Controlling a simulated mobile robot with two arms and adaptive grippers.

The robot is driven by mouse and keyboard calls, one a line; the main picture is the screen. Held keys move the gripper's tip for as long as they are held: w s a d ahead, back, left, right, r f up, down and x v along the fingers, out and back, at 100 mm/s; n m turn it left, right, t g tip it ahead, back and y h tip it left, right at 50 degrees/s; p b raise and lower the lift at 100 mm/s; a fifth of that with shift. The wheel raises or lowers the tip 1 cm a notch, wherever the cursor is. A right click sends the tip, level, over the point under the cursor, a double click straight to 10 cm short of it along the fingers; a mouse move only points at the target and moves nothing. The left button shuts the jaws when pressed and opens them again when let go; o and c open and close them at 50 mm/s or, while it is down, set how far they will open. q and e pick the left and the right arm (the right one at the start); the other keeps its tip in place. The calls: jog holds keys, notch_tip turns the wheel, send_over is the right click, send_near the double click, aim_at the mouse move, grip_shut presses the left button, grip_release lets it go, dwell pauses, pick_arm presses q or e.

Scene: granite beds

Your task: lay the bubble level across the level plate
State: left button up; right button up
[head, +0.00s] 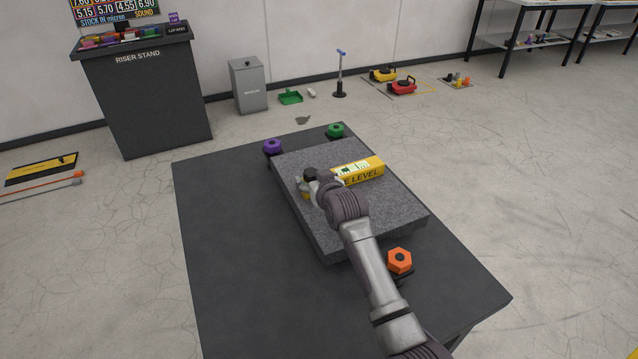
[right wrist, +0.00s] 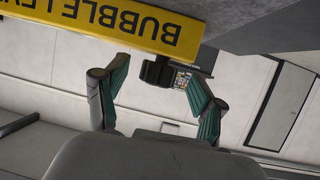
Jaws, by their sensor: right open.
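The yellow bubble level (head: 374,167) lies across the grey speckled granite plate (head: 400,213), its lettered side facing me. My right arm covers part of it. My right gripper (head: 311,180) is over the plate at the level's left part. In the right wrist view the gripper (right wrist: 157,70) is open with nothing held between its teal-padded fingers. The level (right wrist: 110,22) runs across the top of that view, outside the fingers, its lettering upside down. I cannot tell whether a finger touches it. My left gripper is not in view.
Purple (head: 272,147), green (head: 335,131) and orange (head: 399,260) hexagonal knobs stand at the plate's edges. The dark table (head: 225,250) is bare at the left. A riser stand (head: 145,95) is behind left, with a grey bin (head: 248,85) beside it.

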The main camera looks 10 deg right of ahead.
jog(key=shift+v, duration=3.45)
jog(key=v, duration=1.2)
